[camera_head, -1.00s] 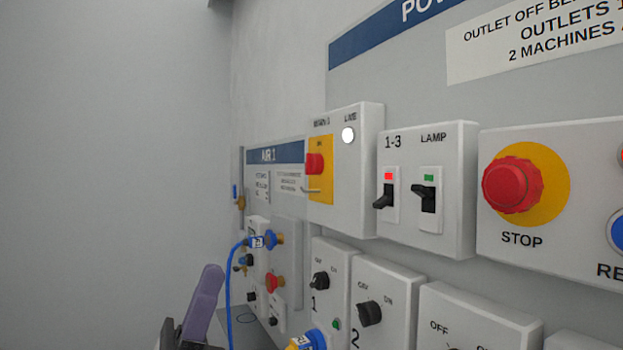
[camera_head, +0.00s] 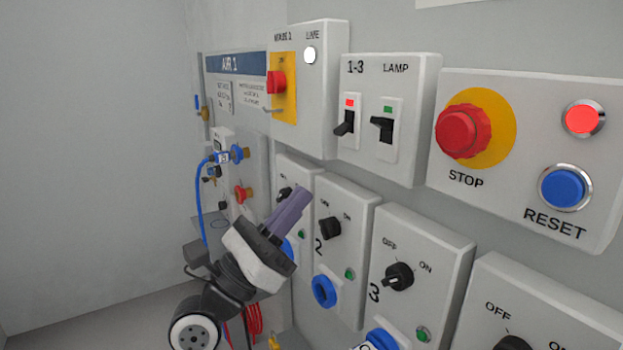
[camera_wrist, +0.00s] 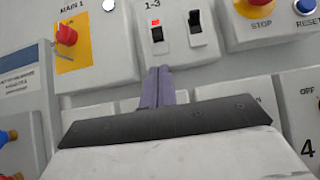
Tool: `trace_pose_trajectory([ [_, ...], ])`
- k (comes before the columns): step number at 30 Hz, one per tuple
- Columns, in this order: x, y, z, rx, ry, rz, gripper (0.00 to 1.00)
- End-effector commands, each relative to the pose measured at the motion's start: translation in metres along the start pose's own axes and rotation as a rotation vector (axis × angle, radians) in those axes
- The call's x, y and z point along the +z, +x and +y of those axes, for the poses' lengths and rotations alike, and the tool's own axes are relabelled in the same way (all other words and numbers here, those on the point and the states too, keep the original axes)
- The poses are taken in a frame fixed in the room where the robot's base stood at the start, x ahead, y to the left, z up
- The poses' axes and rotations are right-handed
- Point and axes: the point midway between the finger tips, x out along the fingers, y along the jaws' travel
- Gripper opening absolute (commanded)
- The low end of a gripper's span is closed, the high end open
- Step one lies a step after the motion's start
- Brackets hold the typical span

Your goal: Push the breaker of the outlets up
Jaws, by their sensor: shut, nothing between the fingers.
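The breaker box (camera_head: 385,110) is a light grey box on the wall, marked "1-3" and "LAMP". The 1-3 breaker (camera_head: 345,124) is a black lever under a red marker; its lever points down. The LAMP breaker (camera_head: 384,126) beside it has a green marker, and its lever appears up. My gripper (camera_head: 292,204) is shut and empty, its purple fingers pointing up and right, below the breaker box. In the wrist view the shut fingers (camera_wrist: 157,88) point up at the 1-3 breaker (camera_wrist: 157,34), apart from it, with the LAMP breaker (camera_wrist: 196,28) to the right.
A MAIN 1 box (camera_head: 300,90) with a red knob is left of the breaker box. A red STOP button (camera_head: 463,132) and blue RESET button (camera_head: 563,187) are to the right. Outlet boxes with black knobs (camera_head: 398,277) jut out below. The AIR 1 panel (camera_head: 237,64) is farther left.

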Motion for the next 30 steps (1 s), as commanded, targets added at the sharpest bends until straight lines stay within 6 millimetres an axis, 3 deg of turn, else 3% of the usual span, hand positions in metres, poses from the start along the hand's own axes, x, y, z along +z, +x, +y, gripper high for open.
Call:
trace_pose_trajectory([
  [6,0.003,0.043,-0.001,-0.005,-0.002,-0.001,0.00],
  [13,0.002,0.078,-0.001,-0.003,-0.003,-0.001,0.00],
  [18,0.001,0.088,-0.001,-0.002,-0.001,-0.002,0.00],
  [30,0.001,0.089,0.000,-0.001,-0.001,0.000,0.00],
])
